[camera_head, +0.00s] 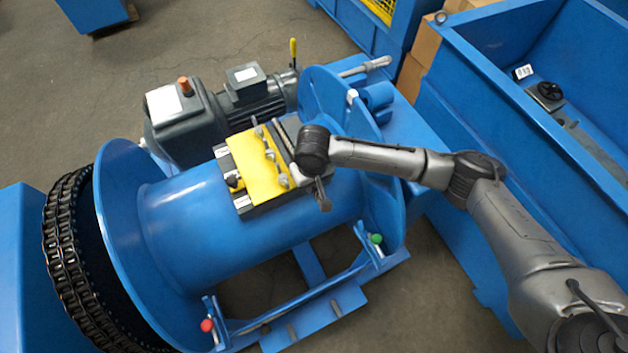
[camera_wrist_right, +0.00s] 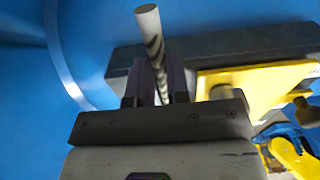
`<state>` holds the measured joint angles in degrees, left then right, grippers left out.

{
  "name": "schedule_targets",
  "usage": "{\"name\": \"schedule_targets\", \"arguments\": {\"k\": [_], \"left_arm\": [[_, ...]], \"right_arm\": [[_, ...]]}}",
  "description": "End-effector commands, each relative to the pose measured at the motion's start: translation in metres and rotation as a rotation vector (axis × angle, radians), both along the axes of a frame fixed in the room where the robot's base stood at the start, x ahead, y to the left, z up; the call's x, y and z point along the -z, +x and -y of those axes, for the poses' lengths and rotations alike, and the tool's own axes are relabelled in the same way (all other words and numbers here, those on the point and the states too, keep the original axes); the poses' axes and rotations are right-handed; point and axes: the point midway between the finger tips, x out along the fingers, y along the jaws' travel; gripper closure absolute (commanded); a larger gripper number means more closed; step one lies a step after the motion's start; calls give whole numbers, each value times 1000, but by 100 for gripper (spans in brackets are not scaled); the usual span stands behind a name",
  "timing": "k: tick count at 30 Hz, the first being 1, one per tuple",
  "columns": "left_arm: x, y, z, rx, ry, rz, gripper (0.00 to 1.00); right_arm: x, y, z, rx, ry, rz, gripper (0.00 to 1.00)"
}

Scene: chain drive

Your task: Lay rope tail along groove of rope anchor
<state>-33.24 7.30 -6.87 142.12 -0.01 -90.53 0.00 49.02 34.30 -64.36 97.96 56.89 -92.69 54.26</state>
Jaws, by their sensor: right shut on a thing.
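The rope anchor is a dark block with a yellow plate (camera_head: 262,172) and several bolts, on top of the blue drum (camera_head: 205,215). Its yellow plate also shows at the right of the right wrist view (camera_wrist_right: 262,85). My right gripper (camera_wrist_right: 157,88) is shut on the rope tail (camera_wrist_right: 150,32), a pale round-ended length with dark spiral stripes, which points up and away from the fingers. In the head view the right gripper (camera_head: 322,196) is small, beside the anchor's right end. The rope tail and groove cannot be made out clearly there. My left gripper is not in view.
The drum's right flange (camera_head: 385,195) stands close to the right arm. A dark motor and gearbox (camera_head: 185,115) sit behind the drum. A heavy chain (camera_head: 62,255) wraps the left end. A blue bin (camera_head: 500,110) stands at the right.

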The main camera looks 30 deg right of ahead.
Motion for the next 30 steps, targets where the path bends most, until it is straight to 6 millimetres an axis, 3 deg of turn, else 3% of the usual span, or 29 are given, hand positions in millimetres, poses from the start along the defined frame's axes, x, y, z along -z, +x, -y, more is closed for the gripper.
{"name": "schedule_targets", "arguments": {"k": [1, 12, 13, 18, 20, 26, 27, 30], "left_arm": [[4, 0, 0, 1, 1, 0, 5], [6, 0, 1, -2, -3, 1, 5], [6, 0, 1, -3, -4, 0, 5], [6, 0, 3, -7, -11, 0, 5], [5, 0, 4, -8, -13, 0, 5], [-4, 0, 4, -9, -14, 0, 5], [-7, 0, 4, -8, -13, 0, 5], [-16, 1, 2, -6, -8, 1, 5]], "right_arm": [[21, -4, 6, 11, -19, -17, 100], [25, -4, 7, 11, -20, -17, 100], [25, -4, 7, 12, -20, -17, 83], [26, -5, 7, 12, -21, -19, 66], [25, -5, 7, 12, -20, -18, 64], [1, -5, 7, 11, -18, -16, 64], [-7, -5, 7, 11, -18, -15, 54], [-32, -4, 7, 8, -14, -10, 54]]}}
